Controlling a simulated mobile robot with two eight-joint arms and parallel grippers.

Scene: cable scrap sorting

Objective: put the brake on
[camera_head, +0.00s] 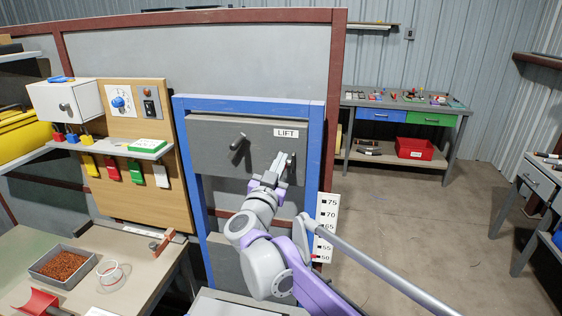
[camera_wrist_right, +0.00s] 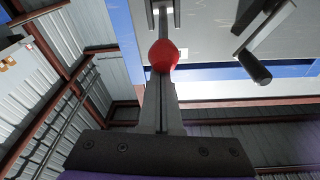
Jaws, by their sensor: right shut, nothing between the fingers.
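The brake appears to be the lever with a red ball knob (camera_wrist_right: 164,55) in the right wrist view, standing out of a slotted plate on the grey panel. My right gripper (camera_head: 281,163) is at the right half of the grey LIFT panel (camera_head: 214,150). Its fingers (camera_wrist_right: 161,88) are shut and empty, with their tips right at the red knob; I cannot tell whether they touch it. In the head view the knob is hidden by my gripper. My left gripper is not in view.
A crank with a dark handle (camera_head: 238,143) sits left of my gripper; its black grip (camera_wrist_right: 255,68) shows in the right wrist view. A blue frame (camera_head: 316,150) surrounds the panel. A height scale (camera_head: 327,215) stands at right. A workbench (camera_head: 130,250) is at lower left.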

